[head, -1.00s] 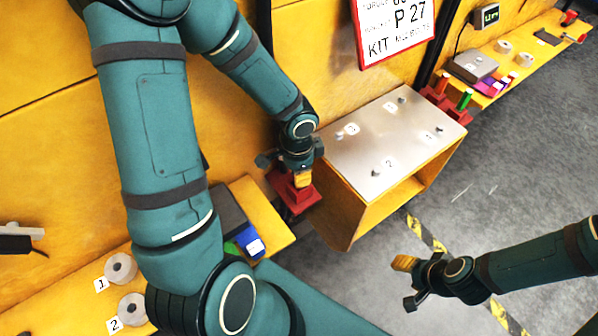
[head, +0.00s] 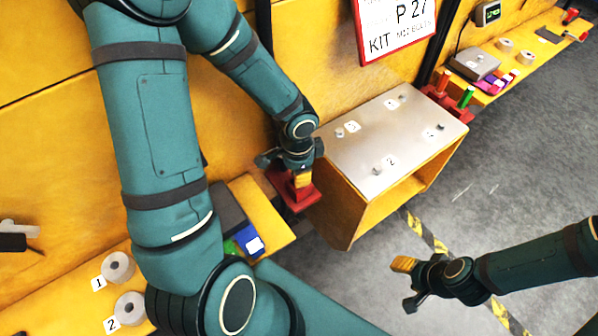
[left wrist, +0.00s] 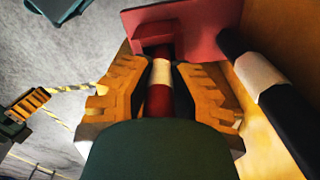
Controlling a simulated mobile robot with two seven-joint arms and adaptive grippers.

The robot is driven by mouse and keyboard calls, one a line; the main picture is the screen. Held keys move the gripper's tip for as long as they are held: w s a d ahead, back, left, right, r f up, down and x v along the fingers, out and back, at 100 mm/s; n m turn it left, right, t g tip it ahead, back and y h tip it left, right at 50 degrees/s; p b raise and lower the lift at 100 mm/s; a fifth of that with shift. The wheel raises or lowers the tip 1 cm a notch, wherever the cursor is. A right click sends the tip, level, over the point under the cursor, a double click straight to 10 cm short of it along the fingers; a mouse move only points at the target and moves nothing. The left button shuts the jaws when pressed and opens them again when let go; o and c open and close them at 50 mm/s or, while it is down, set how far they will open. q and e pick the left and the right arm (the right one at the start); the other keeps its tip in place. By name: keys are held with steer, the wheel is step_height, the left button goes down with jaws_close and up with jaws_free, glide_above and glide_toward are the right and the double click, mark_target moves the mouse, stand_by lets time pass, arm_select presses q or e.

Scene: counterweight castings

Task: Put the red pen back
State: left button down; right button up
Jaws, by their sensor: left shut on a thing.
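In the left wrist view, a red pen with a white band (left wrist: 159,99) is between the yellow fingers of my left gripper (left wrist: 161,85), which is shut on it. The pen's far end points at a block on a red holder (left wrist: 205,25); whether it is inside the block I cannot tell. In the head view, my left gripper (head: 301,180) is right over the red holder (head: 297,202), beside the metal-topped box, and hides the pen. My right gripper (head: 405,283) is open and empty over the floor at the lower right.
A yellow box with a metal top (head: 390,145) and several numbered studs stands right of the left gripper. Another red holder (head: 447,98) with an orange and a green pen is behind it. A dark cylinder with a white band (left wrist: 262,78) lies close beside the left gripper.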

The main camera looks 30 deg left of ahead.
arm_select(q)
steer(key=shift+f+b, duration=0.3)
steer(key=shift+b, duration=0.05)
stand_by(0.4)
steer(key=c, duration=0.9)
jaws_free()
step_height(320, 180, up, 12)
steer(key=shift+a, duration=0.15)
step_height(320, 180, up, 7)
steer(key=p, duration=0.6)
steer(key=shift+s, duration=0.1)
